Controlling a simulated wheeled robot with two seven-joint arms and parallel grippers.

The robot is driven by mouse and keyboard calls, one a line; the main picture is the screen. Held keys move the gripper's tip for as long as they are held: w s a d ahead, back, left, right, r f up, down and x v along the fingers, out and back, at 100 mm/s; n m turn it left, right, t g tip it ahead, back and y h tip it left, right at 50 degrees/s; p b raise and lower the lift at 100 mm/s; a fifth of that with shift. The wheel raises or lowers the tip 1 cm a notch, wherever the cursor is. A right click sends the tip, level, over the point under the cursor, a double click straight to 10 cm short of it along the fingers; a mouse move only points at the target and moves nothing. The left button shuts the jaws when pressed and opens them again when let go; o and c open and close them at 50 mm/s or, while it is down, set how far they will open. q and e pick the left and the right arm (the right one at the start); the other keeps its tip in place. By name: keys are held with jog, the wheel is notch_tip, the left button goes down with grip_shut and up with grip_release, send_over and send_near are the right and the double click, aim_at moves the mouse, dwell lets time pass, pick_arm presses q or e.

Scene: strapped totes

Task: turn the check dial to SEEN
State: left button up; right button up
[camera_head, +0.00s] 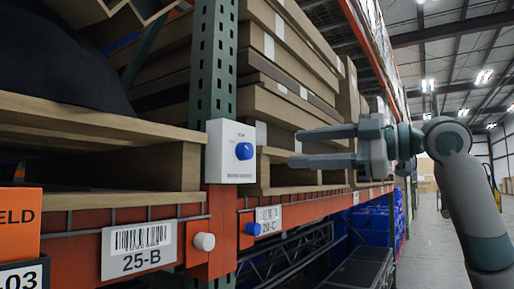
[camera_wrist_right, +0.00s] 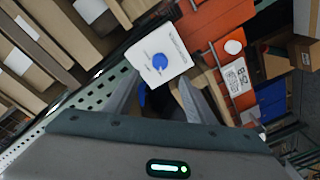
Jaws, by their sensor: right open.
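The check dial is a blue knob (camera_head: 244,151) on a white box (camera_head: 226,170) fixed to the green rack upright. The lettering on the box is too small to read, so I cannot tell the dial's setting. My right gripper (camera_head: 292,147) is open and empty, to the right of the box and apart from the dial, its fingers pointing left towards it. In the right wrist view the blue knob (camera_wrist_right: 159,60) and white box (camera_wrist_right: 157,40) show beyond the open fingertips (camera_wrist_right: 163,78). My left gripper is not in view.
An orange beam (camera_head: 80,256) carries a 25-B label (camera_head: 139,249), a white knob (camera_head: 204,242) and a small blue knob (camera_head: 253,229). Pallets and stacked cardboard (camera_head: 285,45) fill the shelf. The aisle (camera_head: 432,235) is free at right.

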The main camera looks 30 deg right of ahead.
jog(key=p, duration=0.1)
send_near(250, 151)
jog(key=w, duration=0.2)
jog(key=p+x, duration=0.1)
jog(key=x, duration=0.1)
jog(key=a+x, duration=0.1)
jog(key=x, duration=0.2)
jog(key=shift+s+p, duration=0.2)
jog(key=shift+p, duration=0.15)
jog(key=shift+w+a, duration=0.1)
jog(key=shift+w, duration=0.2)
jog(key=shift+w+a, duration=0.15)
jog(key=shift+w, duration=0.2)
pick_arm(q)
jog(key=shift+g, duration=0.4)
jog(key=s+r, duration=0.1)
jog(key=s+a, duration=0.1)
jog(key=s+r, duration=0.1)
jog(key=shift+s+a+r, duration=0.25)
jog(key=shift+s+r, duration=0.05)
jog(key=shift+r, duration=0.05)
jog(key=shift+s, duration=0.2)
pick_arm(e)
jog(key=c, duration=1)
